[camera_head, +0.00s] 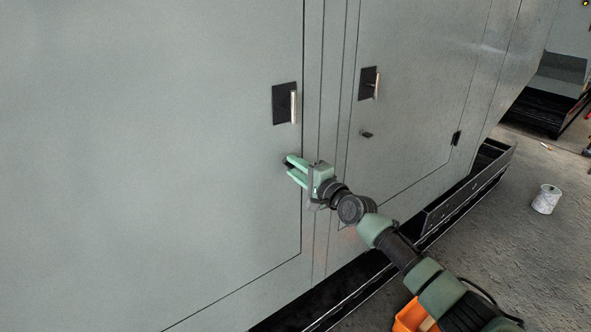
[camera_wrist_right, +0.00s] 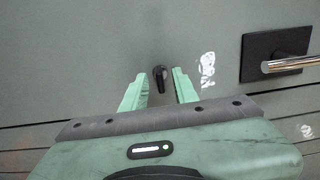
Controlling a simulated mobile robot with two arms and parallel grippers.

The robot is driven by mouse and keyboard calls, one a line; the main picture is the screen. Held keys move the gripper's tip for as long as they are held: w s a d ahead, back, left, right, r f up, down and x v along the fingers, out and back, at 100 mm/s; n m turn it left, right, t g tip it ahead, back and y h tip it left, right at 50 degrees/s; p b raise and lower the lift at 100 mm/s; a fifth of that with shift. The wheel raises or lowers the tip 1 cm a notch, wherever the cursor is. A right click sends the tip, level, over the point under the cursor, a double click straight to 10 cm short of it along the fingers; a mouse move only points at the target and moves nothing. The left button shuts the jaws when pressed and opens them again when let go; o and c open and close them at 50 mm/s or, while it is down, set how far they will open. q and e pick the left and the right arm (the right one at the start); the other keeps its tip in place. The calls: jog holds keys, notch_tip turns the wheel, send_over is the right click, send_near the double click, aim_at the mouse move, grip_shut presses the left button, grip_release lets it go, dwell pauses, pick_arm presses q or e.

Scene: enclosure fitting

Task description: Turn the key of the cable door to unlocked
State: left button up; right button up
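The cable door (camera_head: 190,130) is a large grey-green panel, closed, with a metal handle (camera_head: 293,106) on a black plate. Below the handle is the small black key (camera_head: 287,163), mostly covered by my gripper in the head view. The key also shows in the right wrist view (camera_wrist_right: 160,77), between and just beyond the fingertips. My right gripper (camera_head: 289,170) is at the door by the key. Its green fingers (camera_wrist_right: 158,82) are open, one on each side of the key, with gaps on both sides. My left gripper is not in view.
A second door with its own handle (camera_head: 368,84) and black key (camera_head: 366,134) is to the right. A dark rail (camera_head: 465,190) runs along the cabinet base. A white can (camera_head: 546,199) stands on the floor at right. An orange container (camera_head: 410,316) is below my arm.

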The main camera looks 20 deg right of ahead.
jog(key=shift+c, duration=0.6)
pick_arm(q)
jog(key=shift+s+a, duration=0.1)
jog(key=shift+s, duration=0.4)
pick_arm(e)
grip_shut()
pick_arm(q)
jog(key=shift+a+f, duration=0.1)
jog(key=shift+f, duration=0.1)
pick_arm(e)
jog(key=n+b, duration=0.6)
jog(key=n, duration=0.4)
jog(key=shift+f, duration=0.2)
pick_arm(q)
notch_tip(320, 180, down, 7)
jog(key=b, duration=0.1)
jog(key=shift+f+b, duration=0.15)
jog(key=shift+b, duration=0.2)
pick_arm(e)
jog(key=shift+r+n, duration=0.1)
jog(key=shift+n, duration=3.9)
